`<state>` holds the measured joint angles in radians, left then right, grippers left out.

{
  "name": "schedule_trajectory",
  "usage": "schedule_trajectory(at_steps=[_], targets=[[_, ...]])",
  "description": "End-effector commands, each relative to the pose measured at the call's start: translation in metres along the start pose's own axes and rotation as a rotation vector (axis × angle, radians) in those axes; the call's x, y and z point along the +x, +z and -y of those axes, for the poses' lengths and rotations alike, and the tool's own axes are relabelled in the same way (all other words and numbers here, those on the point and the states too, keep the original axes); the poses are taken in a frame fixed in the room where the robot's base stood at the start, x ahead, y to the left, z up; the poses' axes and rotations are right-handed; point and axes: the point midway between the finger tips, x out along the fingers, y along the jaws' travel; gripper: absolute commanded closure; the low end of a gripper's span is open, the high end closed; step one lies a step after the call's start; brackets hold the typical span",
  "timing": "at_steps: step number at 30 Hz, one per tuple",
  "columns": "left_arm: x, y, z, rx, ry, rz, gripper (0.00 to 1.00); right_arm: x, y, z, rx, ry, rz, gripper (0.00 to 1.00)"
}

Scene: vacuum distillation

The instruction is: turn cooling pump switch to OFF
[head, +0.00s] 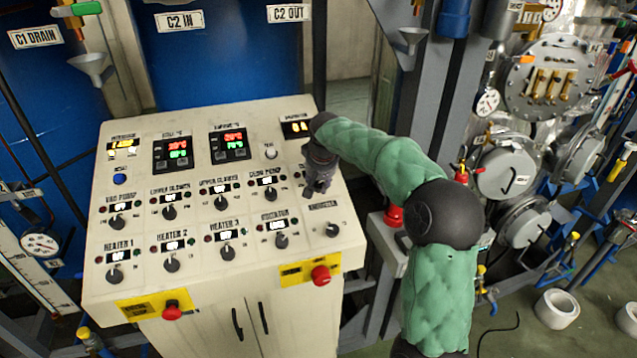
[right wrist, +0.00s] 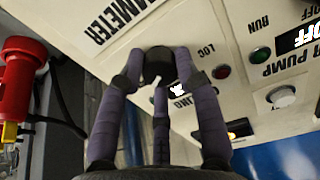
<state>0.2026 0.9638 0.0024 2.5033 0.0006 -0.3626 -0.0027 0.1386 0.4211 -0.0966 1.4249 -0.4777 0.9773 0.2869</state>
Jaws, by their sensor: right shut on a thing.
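The cooling pump switch is a round black knob (right wrist: 158,60) at the right end of the panel's upper knob row. Fingers of my right gripper (head: 318,186) are closed around it; in the right wrist view the gripper (right wrist: 157,75) surrounds the knob from below. The switch's pointer direction is hidden by the fingers. A partly covered label ending in "LING" and a small white readout (right wrist: 178,90) show between the fingers; the readout cannot be read. A "LOC" mark and a red lamp (right wrist: 222,72) sit beside it. My left gripper is not in view.
The white control panel (head: 95,285) carries several other knobs, such as the neighbouring pump knob (head: 270,194) and the knob below (head: 332,230). A red emergency button (head: 320,275) sits on the front edge. A steel post and a red-topped box (head: 393,216) stand to the right.

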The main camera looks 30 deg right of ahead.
Motion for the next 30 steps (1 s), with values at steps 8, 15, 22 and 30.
schedule_trajectory(at_steps=[8, 15, 22, 30], targets=[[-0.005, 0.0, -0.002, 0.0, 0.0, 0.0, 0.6, 0.0, 0.001, 0.0, -0.08, -0.001, 0.001, 0.99], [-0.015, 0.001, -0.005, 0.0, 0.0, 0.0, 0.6, -0.001, 0.001, 0.0, -0.258, -0.005, -0.005, 0.99], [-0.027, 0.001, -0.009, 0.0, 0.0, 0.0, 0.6, -0.001, 0.001, -0.001, -0.476, -0.008, -0.011, 0.99], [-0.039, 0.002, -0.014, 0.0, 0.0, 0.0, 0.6, -0.001, 0.002, -0.001, -0.722, -0.013, -0.021, 0.99]])
